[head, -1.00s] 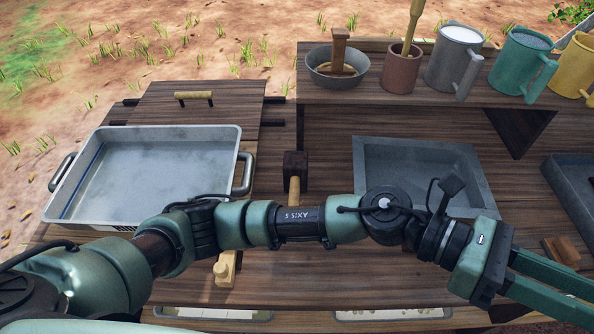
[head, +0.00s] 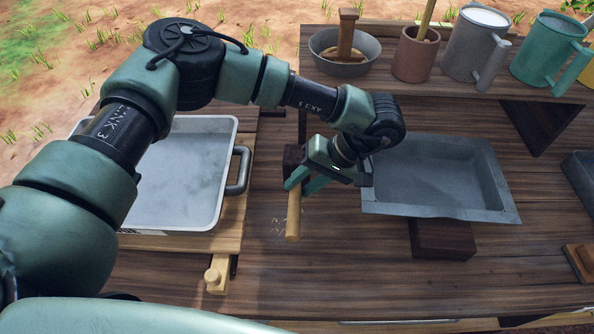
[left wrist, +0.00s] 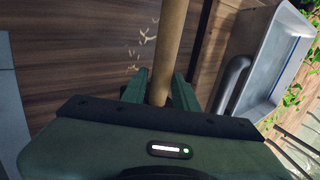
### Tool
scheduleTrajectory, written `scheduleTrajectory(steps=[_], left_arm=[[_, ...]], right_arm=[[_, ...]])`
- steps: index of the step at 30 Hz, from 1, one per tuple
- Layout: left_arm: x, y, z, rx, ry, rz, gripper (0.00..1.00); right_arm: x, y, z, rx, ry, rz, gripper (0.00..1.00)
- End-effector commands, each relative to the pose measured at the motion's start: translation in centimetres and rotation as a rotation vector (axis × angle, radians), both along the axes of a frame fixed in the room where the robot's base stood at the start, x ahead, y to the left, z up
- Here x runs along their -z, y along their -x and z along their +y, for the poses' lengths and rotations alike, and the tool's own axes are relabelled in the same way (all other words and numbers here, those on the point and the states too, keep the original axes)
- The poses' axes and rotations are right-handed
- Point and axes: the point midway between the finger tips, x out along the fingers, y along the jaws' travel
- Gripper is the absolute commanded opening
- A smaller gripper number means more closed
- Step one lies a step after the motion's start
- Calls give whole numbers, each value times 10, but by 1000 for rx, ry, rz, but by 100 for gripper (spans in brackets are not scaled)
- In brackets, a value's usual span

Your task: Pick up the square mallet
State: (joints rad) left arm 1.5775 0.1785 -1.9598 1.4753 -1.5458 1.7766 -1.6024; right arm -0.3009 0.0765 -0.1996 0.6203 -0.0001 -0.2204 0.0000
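The square mallet has a dark, blocky head (head: 292,158) and a light wooden handle (head: 293,218). It is at the middle of the workbench, between the metal tray and the sink basin. My left gripper (head: 297,187) is at the handle just below the head, its fingers on either side. In the left wrist view, the handle (left wrist: 168,45) runs between the close-set fingers (left wrist: 160,88), which look shut on it. The mallet's head is out of sight there. I cannot tell whether the mallet is clear of the bench. My right gripper is not in view.
The metal tray (head: 238,135) stands left and the sink basin (head: 390,205) right. A dark block (head: 443,240) lies below the basin. The raised shelf (head: 400,88) behind holds a bowl (head: 325,62), a brown cup (head: 415,60) and mugs.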

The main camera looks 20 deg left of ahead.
Motion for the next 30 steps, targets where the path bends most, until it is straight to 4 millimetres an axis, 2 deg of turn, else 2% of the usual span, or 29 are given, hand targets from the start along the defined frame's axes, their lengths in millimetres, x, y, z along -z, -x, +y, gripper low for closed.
scheduleTrajectory(steps=[6,11,19,22,30], left_arm=[[22,4,19,-2,0,5,29],[39,7,28,-2,2,3,29],[43,7,30,-2,2,1,29],[43,7,30,-2,2,1,1],[41,6,29,-2,2,-2,0]], right_arm=[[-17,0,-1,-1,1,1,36],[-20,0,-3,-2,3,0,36],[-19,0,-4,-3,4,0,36],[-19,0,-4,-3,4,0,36],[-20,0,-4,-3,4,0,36]])
